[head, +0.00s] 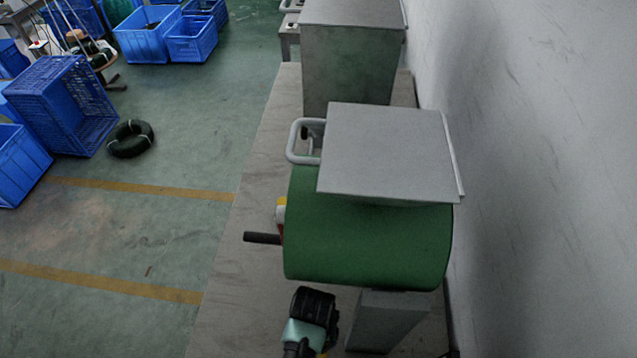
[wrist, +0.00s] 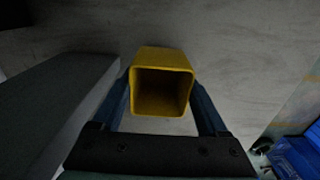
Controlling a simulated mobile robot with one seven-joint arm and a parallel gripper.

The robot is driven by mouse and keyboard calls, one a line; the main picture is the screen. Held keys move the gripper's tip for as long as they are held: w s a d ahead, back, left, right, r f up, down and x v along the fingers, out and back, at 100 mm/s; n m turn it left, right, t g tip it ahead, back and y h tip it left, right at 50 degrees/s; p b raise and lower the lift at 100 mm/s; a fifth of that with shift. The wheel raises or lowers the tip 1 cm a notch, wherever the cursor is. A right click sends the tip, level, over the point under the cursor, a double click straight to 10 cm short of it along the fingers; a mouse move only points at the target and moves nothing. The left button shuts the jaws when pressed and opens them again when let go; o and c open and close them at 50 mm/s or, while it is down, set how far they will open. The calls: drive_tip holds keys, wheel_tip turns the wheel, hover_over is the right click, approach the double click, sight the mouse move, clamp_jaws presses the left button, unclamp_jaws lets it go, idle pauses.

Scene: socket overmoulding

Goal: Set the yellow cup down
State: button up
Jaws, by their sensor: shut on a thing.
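The yellow cup (wrist: 162,60) is in the middle of the wrist view, with its square open mouth toward the camera and its inside looking empty. My gripper (wrist: 164,88) is shut on it, one dark blue finger on each side. A grey surface lies beyond the cup; I cannot tell whether the cup touches it. In the head view my gripper (head: 315,305) is at the bottom, below the green drum, over the grey bench (head: 225,315). Only a speck of yellow shows beside it there, and the cup is otherwise hidden.
A green drum (head: 365,245) with a grey box top and a dark handle (head: 262,238) stands just beyond my gripper. A grey block (wrist: 55,100) is close on the left in the wrist view. A wall (head: 540,180) bounds the right. Blue crates (head: 65,100) stand on the floor at left.

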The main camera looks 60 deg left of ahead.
drive_tip(key=shift+w+d+f+b, duration=0.15)
drive_tip(key=shift+w+f+b, duration=0.05)
drive_tip(key=shift+f+b, duration=0.85)
drive_tip(key=shift+w+d+f+b, duration=0.15)
drive_tip(key=shift+f+b, duration=0.65)
drive_tip(key=shift+b, duration=0.35)
drive_tip(key=shift+r, duration=0.1)
drive_tip(key=o, duration=1.2)
drive_tip(key=shift+o, duration=0.2)
